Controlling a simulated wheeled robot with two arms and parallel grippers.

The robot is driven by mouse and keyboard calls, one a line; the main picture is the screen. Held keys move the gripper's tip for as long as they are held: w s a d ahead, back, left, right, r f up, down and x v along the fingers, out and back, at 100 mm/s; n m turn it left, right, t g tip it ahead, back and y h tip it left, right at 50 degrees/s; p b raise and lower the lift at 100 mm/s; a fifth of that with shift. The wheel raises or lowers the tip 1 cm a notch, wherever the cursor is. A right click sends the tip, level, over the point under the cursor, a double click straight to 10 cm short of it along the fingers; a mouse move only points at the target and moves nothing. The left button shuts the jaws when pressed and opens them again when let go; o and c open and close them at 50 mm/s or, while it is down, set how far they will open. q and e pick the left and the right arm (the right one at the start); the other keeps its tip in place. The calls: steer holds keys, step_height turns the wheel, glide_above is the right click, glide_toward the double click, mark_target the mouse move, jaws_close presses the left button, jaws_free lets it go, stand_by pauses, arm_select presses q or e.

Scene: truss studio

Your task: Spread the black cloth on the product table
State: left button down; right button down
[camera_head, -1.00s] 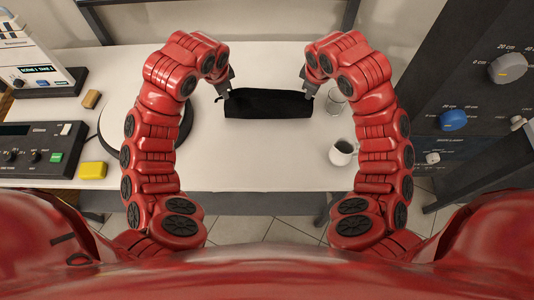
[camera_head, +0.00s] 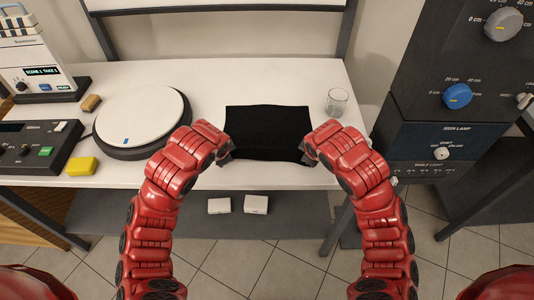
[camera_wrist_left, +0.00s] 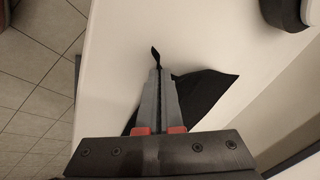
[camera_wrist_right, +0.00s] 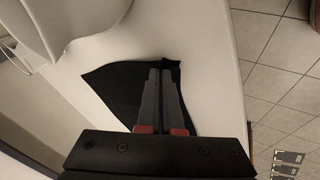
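The black cloth (camera_head: 267,132) lies spread as a dark rectangle on the white product table (camera_head: 255,82), its front edge close to the table's front edge. My left gripper (camera_head: 224,158) is at the cloth's front left corner. In the left wrist view its fingers (camera_wrist_left: 158,80) are closed together with a bit of black cloth (camera_wrist_left: 205,95) sticking out past the tips. My right gripper (camera_head: 308,157) is at the front right corner. In the right wrist view its fingers (camera_wrist_right: 161,75) are closed on the cloth's edge (camera_wrist_right: 112,80).
A round white turntable (camera_head: 143,118) stands left of the cloth, and a clear glass (camera_head: 337,101) to its right. A yellow block (camera_head: 82,166), a tan block (camera_head: 91,103) and a control box (camera_head: 36,148) are at the left. Dark panels with knobs (camera_head: 457,95) rise at the right.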

arm_select(q)
steer(key=shift+s+f, duration=0.15)
steer(key=shift+f, duration=0.05)
arm_select(e)
steer(key=shift+s+f, duration=0.15)
steer(key=shift+f, duration=0.05)
arm_select(q)
steer(key=c, duration=1.1)
jaws_free()
arm_select(e)
steer(key=c, duration=1.1)
jaws_free()
steer(key=shift+c, duration=0.2)
arm_select(q)
steer(key=o, duration=0.4)
arm_select(e)
steer(key=o, duration=0.4)
